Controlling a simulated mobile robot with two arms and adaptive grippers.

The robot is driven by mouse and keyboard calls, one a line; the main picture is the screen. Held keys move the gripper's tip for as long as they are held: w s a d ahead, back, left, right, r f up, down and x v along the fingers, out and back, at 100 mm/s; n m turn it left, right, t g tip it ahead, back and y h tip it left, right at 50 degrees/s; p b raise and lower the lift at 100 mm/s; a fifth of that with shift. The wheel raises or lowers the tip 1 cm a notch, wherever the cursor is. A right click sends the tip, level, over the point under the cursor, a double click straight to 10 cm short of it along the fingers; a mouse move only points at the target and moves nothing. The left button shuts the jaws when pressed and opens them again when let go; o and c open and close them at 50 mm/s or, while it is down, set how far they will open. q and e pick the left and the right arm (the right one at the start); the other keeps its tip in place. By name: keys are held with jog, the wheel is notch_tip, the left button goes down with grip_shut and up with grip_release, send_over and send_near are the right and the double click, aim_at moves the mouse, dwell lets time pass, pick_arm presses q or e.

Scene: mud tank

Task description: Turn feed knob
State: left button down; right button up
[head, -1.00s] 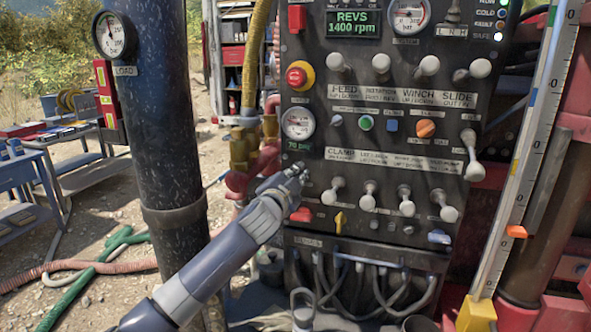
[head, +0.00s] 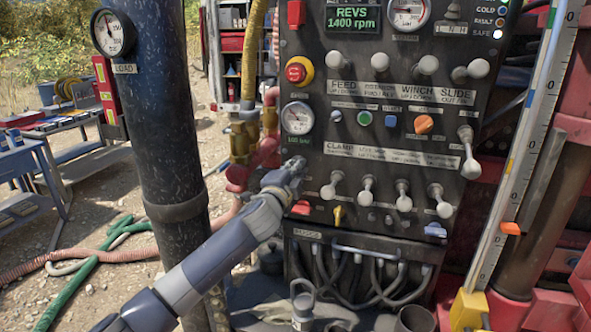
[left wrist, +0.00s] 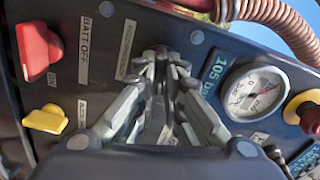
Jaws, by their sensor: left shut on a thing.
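The feed knob is hidden behind my fingers, so I cannot see its shape or angle. My left gripper (head: 294,166) is at the lower left of the black control panel (head: 310,222), just below the round pressure gauge (head: 297,117). In the left wrist view my left gripper (left wrist: 162,58) has its fingers close together against the panel, shut on the knob. The gauge (left wrist: 255,93) shows there too, right of the fingers, with a green readout of about 105 bar beside it. My right gripper is not in view.
A red switch (left wrist: 38,48) and a yellow switch (left wrist: 47,119) sit close by on the panel. White-knobbed levers (head: 333,184) stand right of the gripper. A red emergency button (head: 298,71) is above the gauge. A black column (head: 150,130) stands at the left.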

pick_arm(q)
jog(key=shift+f, duration=0.1)
jog(key=c, duration=1.7)
grip_release()
jog(key=shift+s, duration=0.15)
jog(key=v, duration=1.1)
jog(key=shift+s+a, duration=0.2)
jog(key=shift+s, duration=0.15)
